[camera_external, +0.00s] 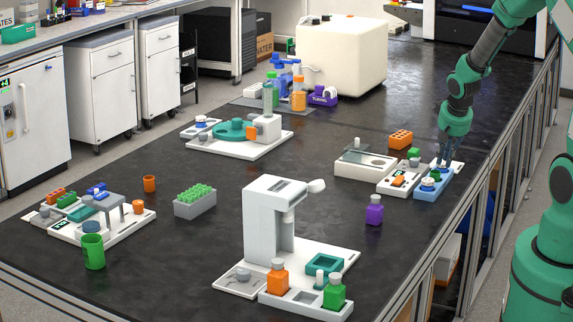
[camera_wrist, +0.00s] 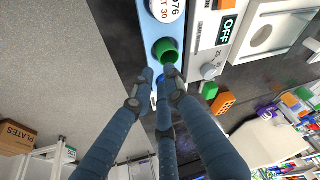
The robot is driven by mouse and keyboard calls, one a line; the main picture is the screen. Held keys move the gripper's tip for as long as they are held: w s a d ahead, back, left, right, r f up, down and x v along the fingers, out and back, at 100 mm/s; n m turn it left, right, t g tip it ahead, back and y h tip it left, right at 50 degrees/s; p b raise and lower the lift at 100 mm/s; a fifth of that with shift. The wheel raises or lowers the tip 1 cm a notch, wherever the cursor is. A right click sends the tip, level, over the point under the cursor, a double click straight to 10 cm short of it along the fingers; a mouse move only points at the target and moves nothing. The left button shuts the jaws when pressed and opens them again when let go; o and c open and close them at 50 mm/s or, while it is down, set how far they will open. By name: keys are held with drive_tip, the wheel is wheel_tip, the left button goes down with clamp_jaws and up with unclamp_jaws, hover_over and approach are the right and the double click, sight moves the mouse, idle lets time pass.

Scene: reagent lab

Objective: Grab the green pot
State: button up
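A small green pot (camera_wrist: 166,50) with a dark hollow sits in a light blue holder (camera_wrist: 142,35) in the wrist view. The green pot also shows small in the external view (camera_external: 435,173), in the blue holder (camera_external: 432,192) at the right of the bench. My gripper (camera_wrist: 162,75) points at the holder, its fingertips just short of the pot and apart from each other. Nothing shows held between them. In the external view my gripper (camera_external: 447,158) hangs over the holder's far end. A larger green cup (camera_external: 94,252) stands at the bench's front left.
An orange block (camera_external: 400,139) and purple bottle (camera_external: 374,209) stand nearby. The bench's right edge is close.

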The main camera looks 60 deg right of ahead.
sight(435, 178)
drive_tip(key=shift+b+x, duration=0.8)
drive_tip(key=shift+x, duration=1.8)
clamp_jaws()
drive_tip(key=shift+r, duration=0.15)
